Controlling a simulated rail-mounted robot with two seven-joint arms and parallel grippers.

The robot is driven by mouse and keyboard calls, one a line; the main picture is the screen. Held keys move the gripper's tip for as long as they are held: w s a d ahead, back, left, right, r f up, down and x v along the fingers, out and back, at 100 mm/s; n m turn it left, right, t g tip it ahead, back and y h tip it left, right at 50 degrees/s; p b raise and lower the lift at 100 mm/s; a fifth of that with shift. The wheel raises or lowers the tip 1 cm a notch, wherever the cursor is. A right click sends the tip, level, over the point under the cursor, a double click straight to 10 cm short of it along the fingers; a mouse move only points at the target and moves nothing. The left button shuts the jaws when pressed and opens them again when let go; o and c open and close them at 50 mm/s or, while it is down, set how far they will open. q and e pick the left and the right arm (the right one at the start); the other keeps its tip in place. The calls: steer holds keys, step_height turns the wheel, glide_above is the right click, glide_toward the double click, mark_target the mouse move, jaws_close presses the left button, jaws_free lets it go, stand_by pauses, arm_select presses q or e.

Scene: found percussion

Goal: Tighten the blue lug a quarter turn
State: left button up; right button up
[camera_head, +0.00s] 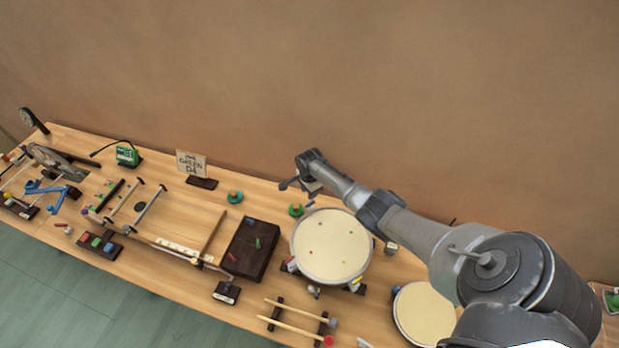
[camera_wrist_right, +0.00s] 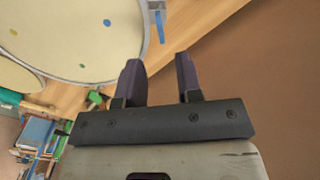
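A round drum (camera_head: 331,243) with a cream head and small coloured dots stands right of the table's middle. Its head and rim fill the upper left of the right wrist view (camera_wrist_right: 75,30). The blue lug (camera_head: 310,204) is a small blue piece at the drum's far-left rim. In the right wrist view, a blue upright piece (camera_wrist_right: 160,26) shows beside the rim, beyond my fingertips and apart from them. My right gripper (camera_head: 293,185) is above the table behind the drum. Its two dark fingers (camera_wrist_right: 157,64) are open with nothing between them. My left gripper is not in view.
A green ring-shaped piece (camera_head: 296,210) stands close left of the blue lug. A red lug (camera_head: 291,262) and a yellow lug (camera_head: 357,281) sit on the near rim. A second drum (camera_head: 424,314) is at the front right. A dark box (camera_head: 249,250) lies left; the wall rises behind.

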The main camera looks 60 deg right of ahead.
steer(key=shift+r+p, duration=0.3)
steer(key=shift+r, duration=2.6)
